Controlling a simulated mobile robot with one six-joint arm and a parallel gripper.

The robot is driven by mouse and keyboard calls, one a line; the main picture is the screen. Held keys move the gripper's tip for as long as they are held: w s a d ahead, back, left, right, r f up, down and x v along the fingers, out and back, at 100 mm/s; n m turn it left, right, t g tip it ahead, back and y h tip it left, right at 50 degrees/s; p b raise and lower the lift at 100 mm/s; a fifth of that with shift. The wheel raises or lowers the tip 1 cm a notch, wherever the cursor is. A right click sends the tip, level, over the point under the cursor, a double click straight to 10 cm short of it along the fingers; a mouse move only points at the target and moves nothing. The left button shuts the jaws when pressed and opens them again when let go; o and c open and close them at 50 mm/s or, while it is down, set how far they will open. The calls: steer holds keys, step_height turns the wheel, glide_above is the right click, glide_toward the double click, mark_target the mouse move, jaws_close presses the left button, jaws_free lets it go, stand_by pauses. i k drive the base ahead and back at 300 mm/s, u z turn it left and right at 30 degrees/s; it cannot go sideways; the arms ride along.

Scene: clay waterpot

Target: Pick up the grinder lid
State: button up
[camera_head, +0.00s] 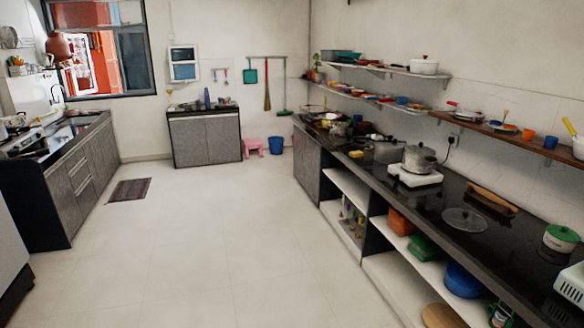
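A round, clear lid (465,220) with a small knob lies flat on the dark countertop (425,200) at the right. It looks like the grinder lid, though I cannot be sure from this far. A steel pot-shaped vessel (418,160) on a white base (415,177) stands behind it on the same counter; it may be the grinder. My gripper is not in view, and nothing of my arm shows.
A brown wooden tray (491,200) lies behind the lid, and a green-and-white pot (561,238) stands to its right. Open shelves below hold a blue bowl (464,281). The pale floor (220,240) is clear, with a dark mat (129,190) at left.

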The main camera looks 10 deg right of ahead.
mark_target(462, 220)
steer(key=u, duration=0.2)
steer(key=i, duration=2.3)
steer(key=z, duration=0.5)
steer(key=i, duration=0.7)
steer(key=z, duration=0.95)
steer(key=i, duration=0.7)
steer(key=z, duration=0.35)
